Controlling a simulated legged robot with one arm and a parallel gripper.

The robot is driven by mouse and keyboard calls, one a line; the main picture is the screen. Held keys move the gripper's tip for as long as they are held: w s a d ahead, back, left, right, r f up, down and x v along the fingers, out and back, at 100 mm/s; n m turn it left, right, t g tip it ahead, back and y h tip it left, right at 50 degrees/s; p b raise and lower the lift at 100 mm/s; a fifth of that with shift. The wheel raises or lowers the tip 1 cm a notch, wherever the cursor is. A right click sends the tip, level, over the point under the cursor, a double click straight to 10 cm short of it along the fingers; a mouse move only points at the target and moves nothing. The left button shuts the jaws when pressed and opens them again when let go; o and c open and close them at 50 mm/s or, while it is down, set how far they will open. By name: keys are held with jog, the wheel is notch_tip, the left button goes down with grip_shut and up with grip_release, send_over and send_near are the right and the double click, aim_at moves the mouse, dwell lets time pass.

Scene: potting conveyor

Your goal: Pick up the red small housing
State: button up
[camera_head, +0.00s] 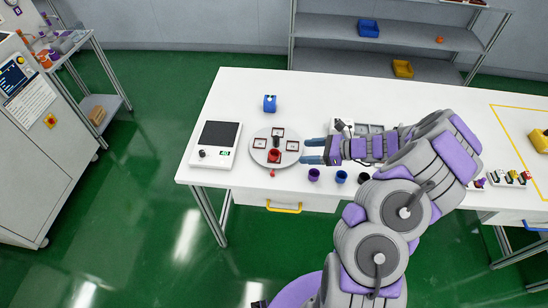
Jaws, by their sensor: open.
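The red small housing (274,156) stands on the front part of a round grey turntable (257,150) on the white table. My gripper (308,151) is at the right edge of the turntable, with its two blue-grey fingers pointing left toward the housing. The fingers are apart with nothing between them. The housing is a short way left of the fingertips, not touching them. I cannot tell the height of the fingers above the table.
Framed pads (292,146) surround the housing. A scale-like device (215,143) stands left and a blue part (269,103) behind. Purple (314,174), blue (341,177) and black (363,178) small parts stand at the front edge. The table's back left is mostly clear.

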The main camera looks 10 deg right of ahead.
aim_at(280, 154)
jog(key=b+x, duration=0.1)
jog(key=x, duration=0.6)
jog(key=shift+w+d+f+b, duration=0.1)
jog(key=shift+b, duration=0.2)
jog(key=b+x, duration=0.1)
jog(key=x, duration=0.1)
jog(key=b+x, duration=0.1)
jog(key=x, duration=0.1)
jog(key=shift+w+f, duration=0.2)
jog(key=shift+f, duration=0.2)
jog(key=shift+w+a, duration=0.15)
jog(key=shift+a, duration=0.25)
jog(key=shift+c, duration=0.4)
jog(key=c, duration=1.1)
